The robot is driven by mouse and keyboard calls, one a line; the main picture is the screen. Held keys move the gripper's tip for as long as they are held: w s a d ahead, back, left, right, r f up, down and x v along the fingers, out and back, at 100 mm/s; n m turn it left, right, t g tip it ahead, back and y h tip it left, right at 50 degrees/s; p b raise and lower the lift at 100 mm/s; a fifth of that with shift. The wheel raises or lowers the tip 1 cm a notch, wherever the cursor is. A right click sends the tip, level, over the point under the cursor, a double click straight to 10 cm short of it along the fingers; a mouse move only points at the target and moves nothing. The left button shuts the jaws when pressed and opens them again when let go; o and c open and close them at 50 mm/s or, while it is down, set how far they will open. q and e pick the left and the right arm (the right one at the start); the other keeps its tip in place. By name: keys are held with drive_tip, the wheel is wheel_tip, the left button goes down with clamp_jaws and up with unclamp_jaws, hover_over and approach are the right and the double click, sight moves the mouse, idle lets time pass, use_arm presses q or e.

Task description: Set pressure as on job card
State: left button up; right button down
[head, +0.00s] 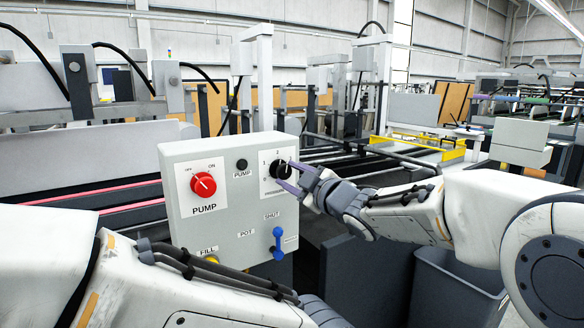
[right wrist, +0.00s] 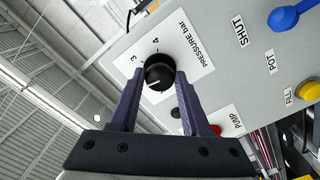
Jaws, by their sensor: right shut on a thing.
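The black pressure knob (head: 281,170) is on the white dial plate (head: 268,188) at the right of the grey control box. In the right wrist view the knob (right wrist: 159,72) sits between the two purple fingers of my right gripper (right wrist: 158,88), which is shut on it. The knob's white mark points lower left, towards the left finger. Digits 3 and 4 and "PRESSURE bar" show there; the part of the scale beside the left finger is hidden. My right gripper (head: 292,175) also shows in the head view. My left arm crosses the lower left; its fingers are out of view. I see no readable job card.
The control box (head: 230,225) also carries a red pump switch (head: 203,184), a black pump button (head: 242,164), a blue lever (head: 278,242) marked SHUT and a yellow fill part (head: 212,259). A grey bin (head: 455,285) stands at lower right. Machinery fills the background.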

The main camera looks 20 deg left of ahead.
drive_tip(key=m+p, duration=0.3)
drive_tip(key=m, duration=0.1)
drive_tip(key=shift+s+a+m, duration=0.1)
drive_tip(key=shift+m, duration=0.2)
drive_tip(key=m+p, duration=0.1)
drive_tip(key=m, duration=0.1)
drive_tip(key=m+p, duration=0.1)
drive_tip(key=m, duration=0.1)
drive_tip(key=shift+s+f+m, duration=0.1)
drive_tip(key=shift+f+m, duration=0.1)
drive_tip(key=shift+m, duration=0.1)
drive_tip(key=shift+p, duration=0.35)
drive_tip(key=shift+c, duration=1.9)
unclamp_jaws()
